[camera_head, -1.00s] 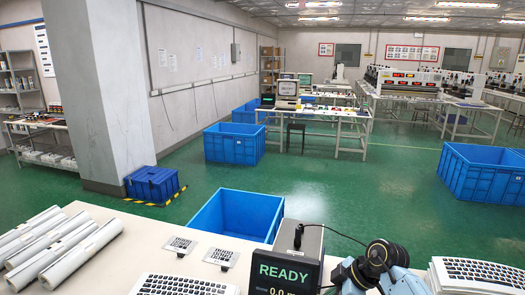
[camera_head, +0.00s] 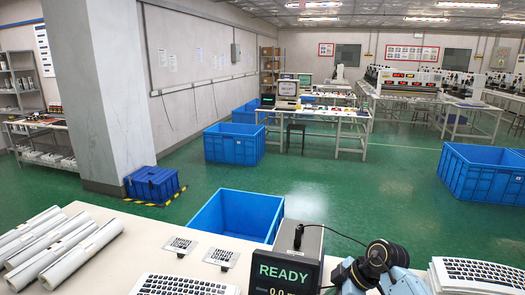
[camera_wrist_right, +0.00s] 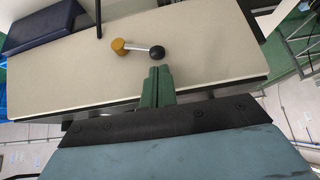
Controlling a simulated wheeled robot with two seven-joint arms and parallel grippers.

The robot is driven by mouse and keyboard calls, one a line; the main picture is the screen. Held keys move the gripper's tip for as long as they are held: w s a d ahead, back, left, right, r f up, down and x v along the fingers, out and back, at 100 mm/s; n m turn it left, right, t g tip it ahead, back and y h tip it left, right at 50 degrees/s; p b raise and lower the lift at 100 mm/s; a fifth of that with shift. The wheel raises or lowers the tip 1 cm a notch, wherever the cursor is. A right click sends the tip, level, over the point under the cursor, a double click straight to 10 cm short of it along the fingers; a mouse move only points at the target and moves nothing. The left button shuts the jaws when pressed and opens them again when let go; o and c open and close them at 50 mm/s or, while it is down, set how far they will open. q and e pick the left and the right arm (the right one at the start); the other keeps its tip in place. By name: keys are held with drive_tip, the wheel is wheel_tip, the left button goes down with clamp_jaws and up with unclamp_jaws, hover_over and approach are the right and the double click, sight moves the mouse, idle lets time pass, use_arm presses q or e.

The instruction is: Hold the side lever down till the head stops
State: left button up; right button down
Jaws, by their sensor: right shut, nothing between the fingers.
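The side lever (camera_wrist_right: 138,48) shows in the right wrist view. It is a short metal arm from a brass-coloured pivot to a black ball knob (camera_wrist_right: 157,52), on a pale panel (camera_wrist_right: 215,45). My right gripper (camera_wrist_right: 159,70) is shut and empty, with its green fingertips just at the knob; I cannot tell if they touch it. In the head view my right arm (camera_head: 375,268) is at the lower right, and its fingers and the lever cannot be made out there. A dark display box (camera_head: 288,262) reads READY. My left gripper is in no view.
The white bench holds white rolls (camera_head: 65,250) at left, two small key films (camera_head: 180,245) and keyboard-like sheets (camera_head: 185,285). A blue crate (camera_head: 238,215) stands behind it. A dark blue block (camera_wrist_right: 45,22) lies at the upper left of the wrist view.

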drive_tip(key=shift+f, duration=0.1)
drive_tip(key=shift+f+b, duration=0.9)
drive_tip(key=shift+f, duration=1)
idle(2.8)
wheel_tip(320, 180, up, 8)
drive_tip(key=p, duration=0.7)
idle(0.7)
idle(0.4)
